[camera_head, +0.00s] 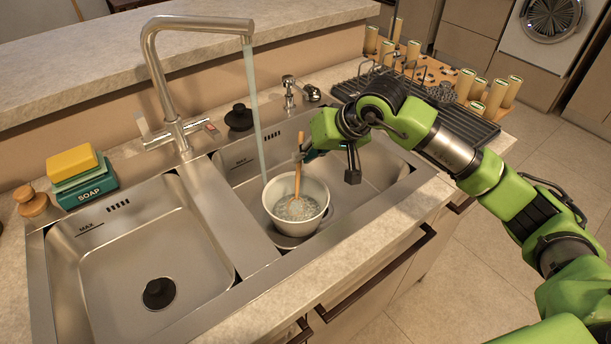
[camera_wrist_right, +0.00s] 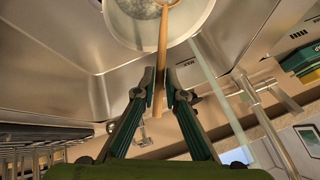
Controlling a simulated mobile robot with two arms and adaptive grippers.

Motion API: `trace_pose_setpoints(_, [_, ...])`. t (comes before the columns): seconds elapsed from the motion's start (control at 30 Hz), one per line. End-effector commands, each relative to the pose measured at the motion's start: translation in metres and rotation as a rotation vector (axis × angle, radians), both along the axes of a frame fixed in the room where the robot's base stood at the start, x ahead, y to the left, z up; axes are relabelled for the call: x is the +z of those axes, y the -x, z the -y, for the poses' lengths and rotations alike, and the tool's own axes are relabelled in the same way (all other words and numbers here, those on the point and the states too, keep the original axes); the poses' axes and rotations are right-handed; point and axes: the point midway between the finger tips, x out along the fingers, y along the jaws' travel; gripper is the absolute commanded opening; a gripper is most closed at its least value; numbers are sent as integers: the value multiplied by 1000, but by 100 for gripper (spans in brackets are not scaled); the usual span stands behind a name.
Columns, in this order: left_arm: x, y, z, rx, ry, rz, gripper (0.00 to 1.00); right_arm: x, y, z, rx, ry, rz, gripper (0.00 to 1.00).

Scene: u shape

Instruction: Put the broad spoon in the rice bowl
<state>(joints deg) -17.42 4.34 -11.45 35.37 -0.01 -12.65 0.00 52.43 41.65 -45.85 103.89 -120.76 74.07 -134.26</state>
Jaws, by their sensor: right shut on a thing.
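A white bowl (camera_head: 298,228) stands in the right-hand sink basin under the running tap, with water inside. A wooden spoon (camera_head: 298,182) stands nearly upright with its lower end in the bowl; its head is blurred by the water, so I cannot tell its shape well. My right gripper (camera_head: 304,156) is above the bowl's far side. In the right wrist view my right gripper (camera_wrist_right: 160,84) is shut on the spoon's handle (camera_wrist_right: 162,42), and the bowl (camera_wrist_right: 200,22) lies beyond the fingers. My left gripper is not in view.
The tap (camera_head: 150,60) pours a water stream (camera_head: 256,110) just beside the spoon and gripper. A steel divider (camera_head: 225,205) separates the basins; the left basin (camera_head: 110,250) holds only a drain plug. A soap box with sponges (camera_head: 82,178) stands at left. A dark drying rack (camera_head: 430,100) lies at right.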

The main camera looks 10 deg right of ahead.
Motion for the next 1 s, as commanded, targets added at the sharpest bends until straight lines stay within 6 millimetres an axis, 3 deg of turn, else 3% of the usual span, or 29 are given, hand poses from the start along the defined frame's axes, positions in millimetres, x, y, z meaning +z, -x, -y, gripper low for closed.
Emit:
trace_pose_setpoints(0.4, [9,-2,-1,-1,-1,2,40,-44,1,-1,-1,-2,-3,0])
trace_pose_setpoints(0.8, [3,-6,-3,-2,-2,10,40,-51,0,0,0,-1,1,0])
trace_pose_setpoints(0.83, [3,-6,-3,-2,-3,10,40,-51,0,0,0,0,1,14])
trace_pose_setpoints(0.9, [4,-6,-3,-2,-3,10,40,-50,0,0,-1,-1,1,28])
trace_pose_setpoints(1.0, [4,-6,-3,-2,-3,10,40,-50,0,0,-1,-1,1,28])
